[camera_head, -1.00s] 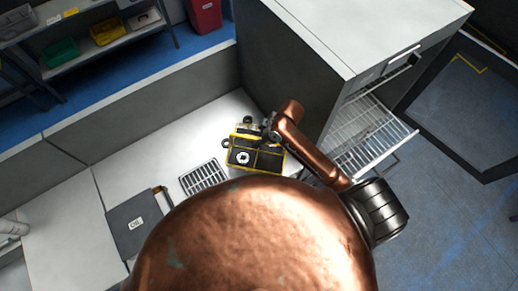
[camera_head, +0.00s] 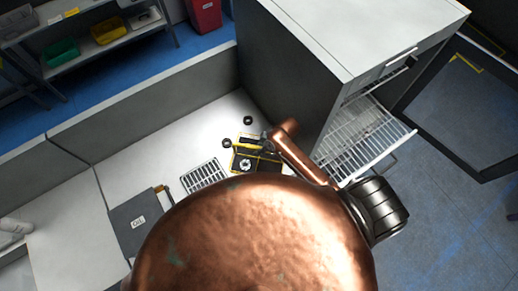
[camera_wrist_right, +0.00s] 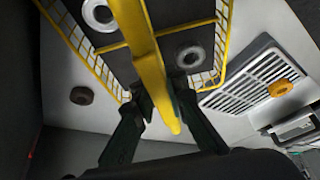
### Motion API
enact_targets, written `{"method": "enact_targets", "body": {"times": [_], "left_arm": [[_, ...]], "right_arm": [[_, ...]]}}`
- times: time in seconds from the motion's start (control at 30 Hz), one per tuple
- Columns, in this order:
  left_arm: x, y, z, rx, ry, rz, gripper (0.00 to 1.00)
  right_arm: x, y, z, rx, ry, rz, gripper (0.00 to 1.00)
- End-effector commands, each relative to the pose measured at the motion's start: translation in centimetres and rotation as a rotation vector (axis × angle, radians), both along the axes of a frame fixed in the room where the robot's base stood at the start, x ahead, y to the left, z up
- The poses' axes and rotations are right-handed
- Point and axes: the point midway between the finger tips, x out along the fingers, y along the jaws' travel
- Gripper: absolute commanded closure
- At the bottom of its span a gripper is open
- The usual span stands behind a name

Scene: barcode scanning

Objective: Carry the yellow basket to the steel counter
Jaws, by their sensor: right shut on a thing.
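The yellow basket (camera_head: 257,154) is a wire frame with dark panels, low over or on the pale counter surface (camera_head: 125,150); I cannot tell whether it touches. My right gripper (camera_head: 264,141) reaches over it from the right. In the right wrist view, its two dark fingers (camera_wrist_right: 158,105) are shut on the basket's yellow handle bar (camera_wrist_right: 150,60). Rings with pale rims (camera_wrist_right: 98,14) show inside the basket. My copper-coloured arm hides the near part of the counter. My left gripper is not in view. I cannot tell which surface is the steel counter.
Two small black rings (camera_head: 247,120) and (camera_head: 226,143) lie beside the basket. A slotted grille (camera_head: 204,175) and a grey case (camera_head: 135,220) lie to the left. A tall grey cabinet (camera_head: 285,85) with a pulled-out wire rack (camera_head: 365,135) stands close on the right.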

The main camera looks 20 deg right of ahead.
Motion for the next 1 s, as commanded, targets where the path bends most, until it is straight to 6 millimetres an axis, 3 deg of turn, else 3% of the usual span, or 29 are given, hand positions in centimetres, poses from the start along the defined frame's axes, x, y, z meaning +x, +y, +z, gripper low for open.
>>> {"method": "enact_targets", "body": {"times": [0.2, 0.23, 0.47, 0.77, 1.0], "left_arm": [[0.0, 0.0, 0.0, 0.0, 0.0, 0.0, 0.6], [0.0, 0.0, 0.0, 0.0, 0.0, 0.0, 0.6], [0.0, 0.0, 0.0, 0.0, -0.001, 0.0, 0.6], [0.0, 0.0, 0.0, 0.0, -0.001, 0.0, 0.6], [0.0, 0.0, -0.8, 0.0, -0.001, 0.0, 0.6]], "right_arm": [[0.1, 0.1, -0.1, 0.001, -0.002, 0.001, 1.0], [0.0, 0.0, -0.2, 0.001, 0.001, 0.0, 0.86], [0.0, 0.0, -0.2, 0.001, 0.001, 0.0, 0.7], [0.0, 0.1, 0.0, 0.001, -0.001, 0.0, 0.7], [-0.7, -1.1, 2.8, -0.002, -0.004, 0.002, 0.7]]}}
